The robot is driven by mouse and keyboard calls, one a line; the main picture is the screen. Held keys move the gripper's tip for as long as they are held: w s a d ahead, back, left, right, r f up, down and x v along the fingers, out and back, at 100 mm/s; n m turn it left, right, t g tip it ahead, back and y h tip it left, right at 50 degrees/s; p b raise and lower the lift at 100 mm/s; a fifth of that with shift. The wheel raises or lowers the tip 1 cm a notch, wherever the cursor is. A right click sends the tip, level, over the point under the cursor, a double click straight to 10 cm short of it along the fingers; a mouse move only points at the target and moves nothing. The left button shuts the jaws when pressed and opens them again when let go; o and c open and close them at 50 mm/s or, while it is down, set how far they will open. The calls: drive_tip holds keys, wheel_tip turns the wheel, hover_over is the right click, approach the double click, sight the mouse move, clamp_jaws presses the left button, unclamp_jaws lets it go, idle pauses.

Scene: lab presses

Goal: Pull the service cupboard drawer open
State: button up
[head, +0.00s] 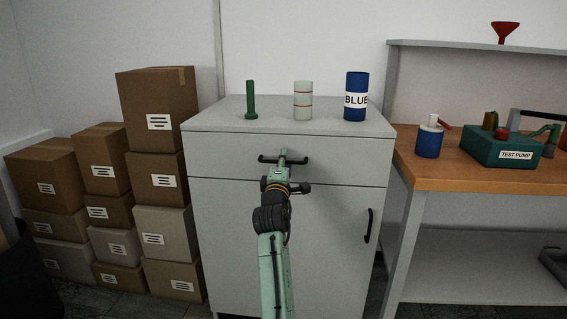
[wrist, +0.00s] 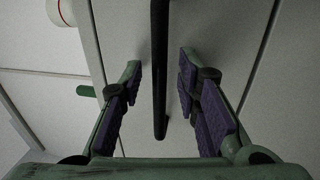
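The grey service cupboard (head: 220,156) stands in the middle of the head view, with its drawer (head: 345,165) at the top, which looks shut. The drawer's dark bar handle (head: 302,160) runs across the drawer front. My gripper (head: 283,156) is at the middle of the handle and hides part of it. In the wrist view the handle (wrist: 160,80) passes between the two purple-padded fingers. The gripper is open, with a gap on each side of the bar.
A green cylinder (head: 251,100), a white banded container (head: 303,101) and a blue can (head: 356,97) stand on the cupboard top. Cardboard boxes (head: 157,105) are stacked at left. A wooden-topped bench (head: 440,168) with a test pump (head: 500,148) stands at right.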

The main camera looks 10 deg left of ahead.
drive_tip(key=shift+c, duration=0.6)
clamp_jaws()
